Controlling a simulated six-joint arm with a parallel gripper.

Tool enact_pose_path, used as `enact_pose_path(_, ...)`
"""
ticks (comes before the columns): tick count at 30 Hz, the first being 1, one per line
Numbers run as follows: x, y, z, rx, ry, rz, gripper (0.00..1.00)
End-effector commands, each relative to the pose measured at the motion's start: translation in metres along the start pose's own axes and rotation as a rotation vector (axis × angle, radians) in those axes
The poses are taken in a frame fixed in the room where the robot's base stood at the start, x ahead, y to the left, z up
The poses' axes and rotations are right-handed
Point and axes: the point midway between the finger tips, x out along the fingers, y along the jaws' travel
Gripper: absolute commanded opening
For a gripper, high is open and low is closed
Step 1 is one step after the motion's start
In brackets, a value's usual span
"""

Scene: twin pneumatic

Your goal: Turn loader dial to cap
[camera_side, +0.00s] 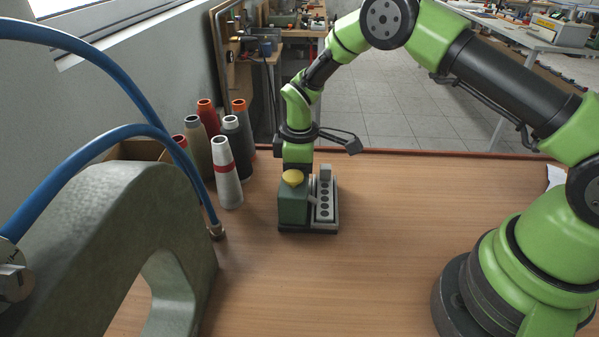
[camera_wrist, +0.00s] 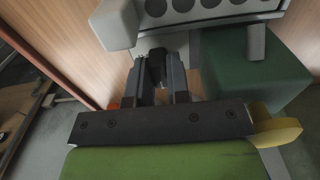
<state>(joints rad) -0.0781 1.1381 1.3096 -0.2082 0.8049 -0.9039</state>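The loader is a green block (camera_side: 293,206) with a grey plate (camera_side: 325,212) of dark holes beside it, both on a dark base on the table. A yellow knob (camera_side: 292,177) tops the block, and a grey upright piece (camera_side: 325,174) stands by the plate. My gripper (camera_side: 298,166) is low behind the block, its fingers hidden in the side view. In the wrist view, my two fingers (camera_wrist: 161,75) are apart, with a small dark part (camera_wrist: 157,66), perhaps the dial, between their tips. I cannot tell whether they touch it. The green block (camera_wrist: 262,66) is right of them.
A grey-green arched machine body (camera_side: 150,215) and blue hoses (camera_side: 140,85) fill the left side. The wooden table (camera_side: 385,235) is clear to the right and in front of the loader.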

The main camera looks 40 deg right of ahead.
Motion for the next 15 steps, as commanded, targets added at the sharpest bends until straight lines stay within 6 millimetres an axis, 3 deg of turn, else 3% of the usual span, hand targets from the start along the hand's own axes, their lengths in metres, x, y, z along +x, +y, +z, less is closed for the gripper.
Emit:
enact_pose_path(9,-0.0002,-0.0001,0.0004,0.222,-0.003,-0.001,0.00)
enact_pose_path(15,-0.0003,0.0000,0.0005,0.269,-0.003,-0.001,0.00)
